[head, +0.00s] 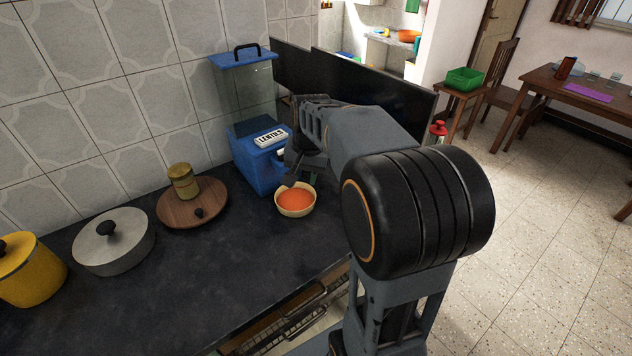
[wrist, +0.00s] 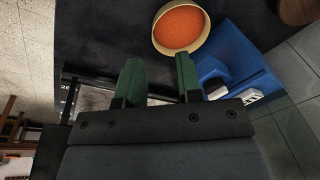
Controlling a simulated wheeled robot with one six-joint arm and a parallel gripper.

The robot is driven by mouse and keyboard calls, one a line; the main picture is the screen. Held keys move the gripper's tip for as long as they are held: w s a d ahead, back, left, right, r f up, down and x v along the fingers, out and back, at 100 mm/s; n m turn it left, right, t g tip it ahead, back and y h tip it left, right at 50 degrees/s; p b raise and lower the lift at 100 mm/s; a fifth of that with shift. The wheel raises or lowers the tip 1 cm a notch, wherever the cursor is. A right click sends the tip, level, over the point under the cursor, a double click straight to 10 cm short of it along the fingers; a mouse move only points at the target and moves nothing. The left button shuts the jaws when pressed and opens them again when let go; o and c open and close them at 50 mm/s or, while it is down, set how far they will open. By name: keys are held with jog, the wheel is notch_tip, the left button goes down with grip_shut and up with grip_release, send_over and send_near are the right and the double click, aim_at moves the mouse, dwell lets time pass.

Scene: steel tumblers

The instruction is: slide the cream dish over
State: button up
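The cream dish (head: 297,213) holds orange lentil-like contents (head: 295,199). It stands on the dark counter in front of the blue dispenser. In the wrist view the dish (wrist: 204,42) shows at the top, beyond the fingertips. My gripper (wrist: 158,60) is open, with its two green fingers apart and nothing between them. In the head view my gripper (head: 300,174) is just behind the dish, beside the dispenser, and partly hidden by my arm. One fingertip appears close to the dish rim; I cannot tell whether they touch.
The blue dispenser (head: 254,165), labelled lentils, stands close behind the dish. A wooden board (head: 180,214) with a yellow-green jar (head: 183,181), a grey lidded pot (head: 125,256) and a yellow canister (head: 32,281) stand to the left. The counter left of the dish is clear.

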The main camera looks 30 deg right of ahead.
aim_at(312, 203)
jog(key=w+d+f+m+b, duration=0.1)
jog(key=w+d+f+m, duration=0.2)
jog(key=w+d+f, duration=0.2)
jog(key=shift+d+f+g+y+b, duration=0.15)
jog(key=shift+d+g+y+b, duration=0.15)
jog(key=shift+d+g+b, duration=0.15)
jog(key=f, duration=0.4)
jog(key=w+f, duration=0.1)
jog(key=f, duration=0.4)
jog(key=f+b, duration=0.1)
jog(key=f, duration=0.3)
jog(key=shift+w+a+f, duration=0.15)
jog(key=shift+a+f, duration=0.25)
grip_shut()
